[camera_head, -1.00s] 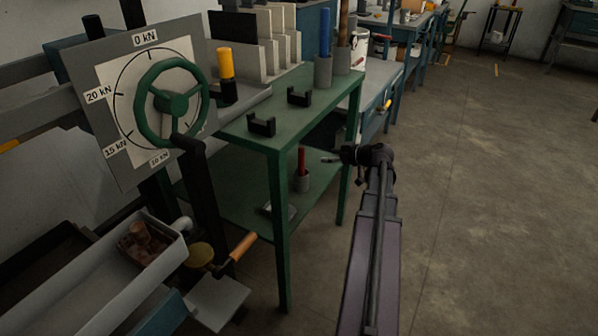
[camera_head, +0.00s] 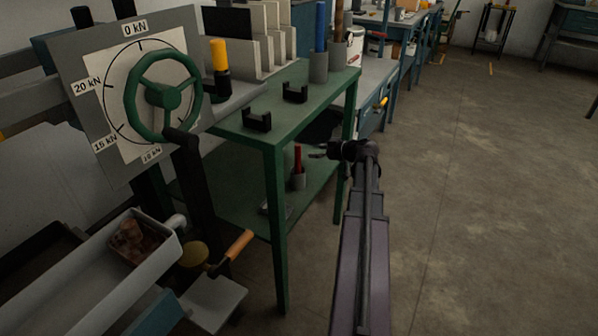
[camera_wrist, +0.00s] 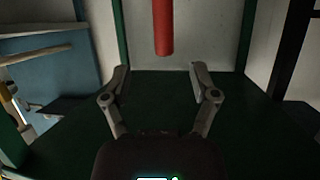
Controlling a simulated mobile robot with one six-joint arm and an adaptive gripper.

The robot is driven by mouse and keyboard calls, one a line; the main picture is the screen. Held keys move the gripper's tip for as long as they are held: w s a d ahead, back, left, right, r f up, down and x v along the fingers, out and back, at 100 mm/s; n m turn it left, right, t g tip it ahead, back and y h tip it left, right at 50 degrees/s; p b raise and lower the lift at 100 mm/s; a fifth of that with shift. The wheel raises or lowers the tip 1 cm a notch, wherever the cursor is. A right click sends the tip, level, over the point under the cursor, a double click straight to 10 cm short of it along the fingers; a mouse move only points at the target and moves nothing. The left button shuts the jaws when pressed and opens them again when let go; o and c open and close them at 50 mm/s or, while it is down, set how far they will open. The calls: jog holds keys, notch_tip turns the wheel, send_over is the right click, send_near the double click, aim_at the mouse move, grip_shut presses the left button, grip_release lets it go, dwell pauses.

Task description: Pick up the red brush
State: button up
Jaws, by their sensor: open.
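My gripper (camera_head: 316,153) is just to the right of the brush in the head view, reaching in under the table top from the right. In the wrist view my gripper (camera_wrist: 160,72) is open and empty, with its fingers spread apart. The red brush (camera_wrist: 163,28) comes in from the top edge there, with its end just beyond the fingertips and roughly centred between them.
The green table top (camera_head: 288,111) overhangs the shelf, and its front leg (camera_head: 277,230) stands left of my arm. A grey flat object (camera_head: 275,209) lies on the lower shelf (camera_head: 235,200). The floor at right is clear.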

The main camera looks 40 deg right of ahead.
aim_at(298, 152)
jog(key=shift+b+x, duration=0.55)
jog(key=shift+x, duration=1.5)
jog(key=shift+b+x, duration=1.15)
jog(key=shift+x, duration=1.45)
jog(key=shift+s+a+f, duration=0.1)
jog(key=shift+a, duration=0.1)
grip_shut()
